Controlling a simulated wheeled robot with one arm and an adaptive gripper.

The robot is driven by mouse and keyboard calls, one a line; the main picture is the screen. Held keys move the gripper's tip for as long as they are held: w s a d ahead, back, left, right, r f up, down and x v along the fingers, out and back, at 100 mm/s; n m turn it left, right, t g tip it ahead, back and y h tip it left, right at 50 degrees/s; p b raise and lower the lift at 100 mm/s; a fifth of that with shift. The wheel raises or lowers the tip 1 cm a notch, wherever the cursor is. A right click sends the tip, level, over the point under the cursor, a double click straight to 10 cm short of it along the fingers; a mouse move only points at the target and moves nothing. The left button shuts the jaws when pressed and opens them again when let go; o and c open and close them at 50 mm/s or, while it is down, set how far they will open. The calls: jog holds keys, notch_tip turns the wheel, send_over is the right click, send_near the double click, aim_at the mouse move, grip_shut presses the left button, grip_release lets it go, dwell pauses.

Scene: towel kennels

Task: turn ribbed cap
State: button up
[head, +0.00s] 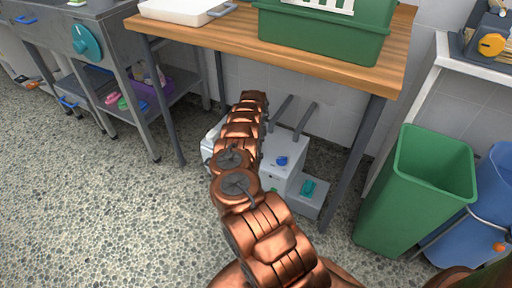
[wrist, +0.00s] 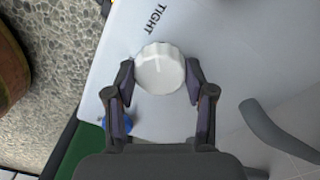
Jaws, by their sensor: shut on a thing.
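A white ribbed cap (wrist: 160,70) with a thin line on its top sits on a pale, smooth surface (wrist: 215,25) in the wrist view. The dark word TIGHT (wrist: 157,17) is printed on that surface above the cap. My gripper (wrist: 160,78) has one finger on each side of the cap and is shut on it. In the head view my copper arm reaches down under the wooden table towards white equipment (head: 285,165). My arm hides the gripper and the cap there.
The wooden table (head: 215,33) with its metal legs stands over the equipment. A blue knob (head: 282,160) and a teal knob (head: 307,187) are on the equipment's front. A green bin (head: 415,190) stands to the right. Speckled floor (head: 100,215) is clear at the left.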

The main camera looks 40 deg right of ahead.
jog(key=shift+f, duration=0.1)
jog(key=o, duration=1.2)
notch_tip(320, 180, up, 12)
jog(key=shift+r, duration=0.1)
dwell(0.6)
